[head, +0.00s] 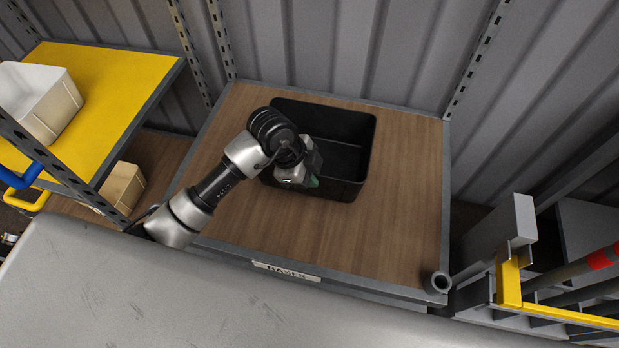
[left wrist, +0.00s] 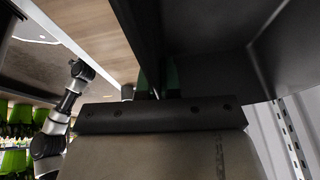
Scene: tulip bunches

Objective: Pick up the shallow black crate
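The shallow black crate (head: 345,118) sits on a brown wooden shelf top, open side up, and looks empty. My left gripper (head: 313,181) is at its near left side, over the rim, and my arm hides part of that side. In the left wrist view the crate's dark wall (left wrist: 148,30) runs down between my gripper's two green-padded fingers (left wrist: 158,78), which stand close together on either side of it. They appear shut on the wall, though the contact itself is in shadow. My right gripper does not show.
The wooden surface (head: 400,225) is clear around the crate, with grey edges and upright posts behind. A yellow shelf (head: 110,75) with a white bin (head: 45,100) stands at left. A grey tube end (head: 437,282) is at the front right corner; a yellow-edged rack (head: 510,280) stands beyond.

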